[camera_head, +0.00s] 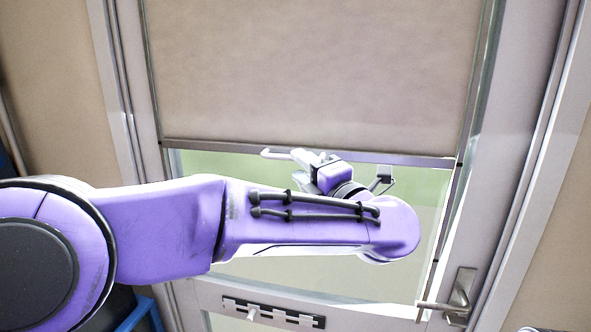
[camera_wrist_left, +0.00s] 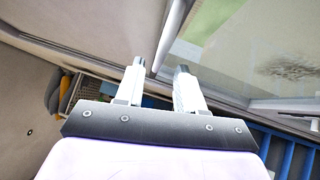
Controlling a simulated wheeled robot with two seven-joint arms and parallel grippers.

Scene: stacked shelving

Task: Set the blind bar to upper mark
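The tan blind (camera_head: 310,70) hangs over the upper part of a door window, with its light bar (camera_head: 415,160) along its lower edge. A pale handle-like piece (camera_head: 274,153) shows at the bar near my gripper. My left gripper (camera_head: 300,157) is at the middle of the bar, partly hidden by its own wrist. In the left wrist view its two fingers (camera_wrist_left: 160,72) stand apart, and a pale bar (camera_wrist_left: 174,33) runs up from near the gap between the tips. I cannot tell whether they touch. No upper mark can be made out. My right gripper is not in view.
Clear glass (camera_head: 400,200) shows below the bar. A lever handle (camera_head: 460,296) is at the door's lower right, and a sliding bolt (camera_head: 272,313) is on the lower rail. A blue object (camera_head: 142,314) stands at the lower left.

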